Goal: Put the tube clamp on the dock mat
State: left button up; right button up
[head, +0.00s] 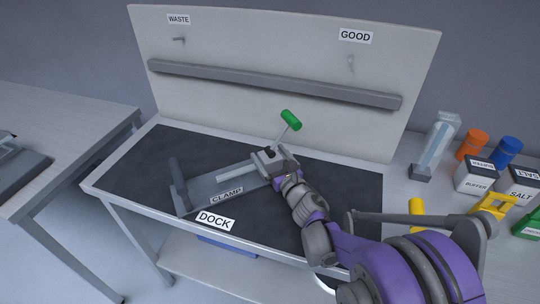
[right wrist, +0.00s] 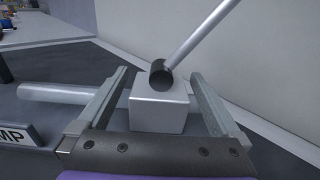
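The tube clamp (head: 226,194) is a grey fixture with a CLAMP label, an upright plate at its left end and a lever with a green handle (head: 291,120). It is at the dark mat (head: 330,178) behind the DOCK label (head: 216,221); whether it rests fully on it I cannot tell. My right gripper (head: 268,157) is at the clamp's right end. In the right wrist view its fingers stand apart on either side of the clamp's grey block (right wrist: 158,108), below the lever's pivot. Contact with the block is unclear. My left gripper is not in view.
A back panel with WASTE and GOOD labels and a long grey ledge (head: 270,84) stands behind the mat. A clear tube holder (head: 436,143), orange and blue capped containers and a yellow item (head: 494,205) stand at the right. Another table (head: 75,130) is at the left.

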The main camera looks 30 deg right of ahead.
jog(key=shift+s+r, duration=0.1)
jog(key=shift+r, duration=0.05)
jog(key=s, duration=0.8)
jog(key=s+a, duration=0.1)
jog(key=s, duration=0.2)
jog(key=shift+s, duration=0.4)
jog(key=shift+p, duration=0.3)
